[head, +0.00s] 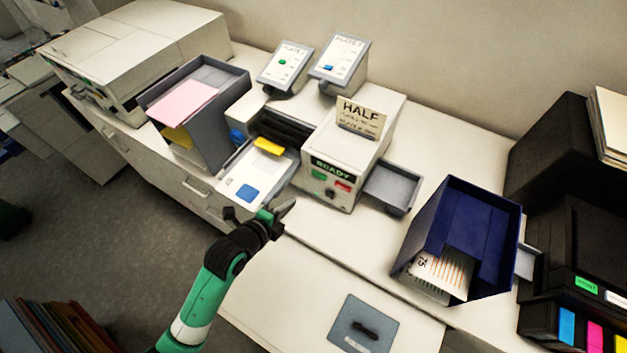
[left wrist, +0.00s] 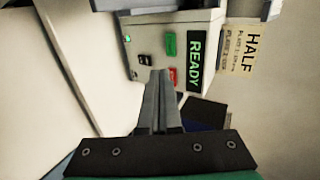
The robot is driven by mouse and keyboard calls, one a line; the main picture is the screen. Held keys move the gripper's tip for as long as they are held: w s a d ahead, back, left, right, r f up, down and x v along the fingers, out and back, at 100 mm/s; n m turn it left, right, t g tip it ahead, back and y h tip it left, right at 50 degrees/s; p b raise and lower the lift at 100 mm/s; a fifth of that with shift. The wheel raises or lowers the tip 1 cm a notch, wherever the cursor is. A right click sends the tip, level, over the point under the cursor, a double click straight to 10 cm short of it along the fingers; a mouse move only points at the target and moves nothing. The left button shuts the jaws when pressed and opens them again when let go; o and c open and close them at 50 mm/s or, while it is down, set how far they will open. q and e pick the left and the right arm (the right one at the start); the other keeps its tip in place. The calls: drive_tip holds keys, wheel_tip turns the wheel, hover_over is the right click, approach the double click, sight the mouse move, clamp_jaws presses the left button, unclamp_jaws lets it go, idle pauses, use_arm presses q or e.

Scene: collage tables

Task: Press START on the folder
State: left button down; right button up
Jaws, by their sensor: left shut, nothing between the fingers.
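The folder (head: 347,150) is a white machine on the counter, with a lit READY display (head: 333,167). On its front are a green button (head: 319,175), a red button (head: 342,186) and a dark knob (head: 330,194). Button lettering is too small to read. My left gripper (head: 284,208) is shut and empty, in front of the folder, left of and lower than the buttons. In the left wrist view the shut fingers (left wrist: 160,76) point at the front panel; the green button (left wrist: 170,43) lies beyond their tips and the red button (left wrist: 173,76) is partly hidden. My right gripper is out of view.
A feed tray with a yellow piece (head: 268,146) joins the folder's left side. A grey output tray (head: 392,187) is on its right. A HALF sign (head: 361,117) stands on top. A blue bin (head: 467,232) stands right. The space before the buttons looks clear.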

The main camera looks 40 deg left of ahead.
use_arm(q)
drive_tip(key=shift+w, duration=0.15)
drive_tip(key=b, duration=0.2)
approach(319, 176)
wheel_tip(319, 176, down, 3)
drive_tip(key=w, duration=0.2)
drive_tip(key=shift+w+a+f, duration=0.1)
drive_tip(key=shift+w+a, duration=0.2)
drive_tip(key=shift+w, duration=0.55)
drive_tip(key=shift+w+a, duration=0.25)
drive_tip(key=shift+w, duration=0.6)
